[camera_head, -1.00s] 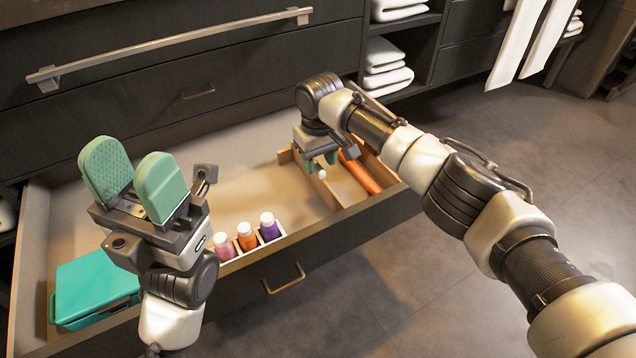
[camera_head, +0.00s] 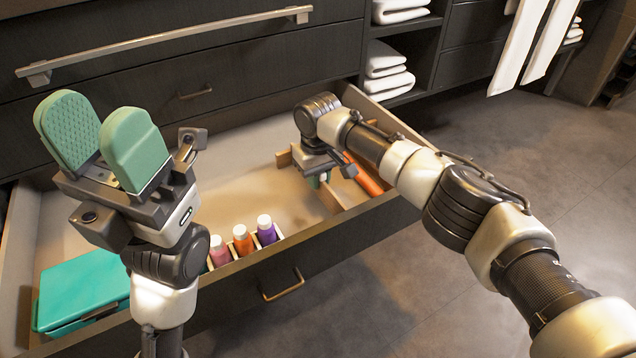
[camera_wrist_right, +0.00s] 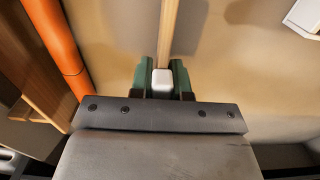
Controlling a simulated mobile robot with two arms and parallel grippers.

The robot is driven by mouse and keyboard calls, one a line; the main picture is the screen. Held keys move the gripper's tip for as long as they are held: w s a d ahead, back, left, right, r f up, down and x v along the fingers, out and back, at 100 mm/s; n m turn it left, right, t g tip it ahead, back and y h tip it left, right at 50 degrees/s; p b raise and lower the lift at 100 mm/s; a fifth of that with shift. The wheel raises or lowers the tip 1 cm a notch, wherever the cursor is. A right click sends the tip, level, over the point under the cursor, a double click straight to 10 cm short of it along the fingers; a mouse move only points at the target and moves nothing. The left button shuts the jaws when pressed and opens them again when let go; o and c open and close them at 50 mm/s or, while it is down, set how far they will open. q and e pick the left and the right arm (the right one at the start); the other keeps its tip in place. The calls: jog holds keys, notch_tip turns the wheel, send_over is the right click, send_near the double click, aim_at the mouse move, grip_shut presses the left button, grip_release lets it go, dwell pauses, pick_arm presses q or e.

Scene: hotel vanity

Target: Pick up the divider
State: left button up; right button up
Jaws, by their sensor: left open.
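The wooden divider (camera_head: 328,196) stands in the right part of the open drawer, partly hidden by my right arm. In the right wrist view it is a narrow wooden strip (camera_wrist_right: 169,35) running up from between my green fingertips. My right gripper (camera_head: 318,178) is down at the divider in the head view. Its fingers (camera_wrist_right: 162,80) lie on both sides of the strip's line, with a small white block (camera_wrist_right: 162,84) between them. Whether they press on the divider cannot be told. My left gripper (camera_head: 101,122) is open and empty above the drawer's left part.
An orange tube (camera_head: 362,180) lies right of the divider. Several small white-capped bottles (camera_head: 242,240) stand by the drawer front (camera_head: 340,238). A teal box (camera_head: 80,288) is at the drawer's left. The drawer's middle floor is clear. Folded towels (camera_head: 388,75) fill shelves behind.

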grip_shut()
jog(key=shift+r, duration=0.15)
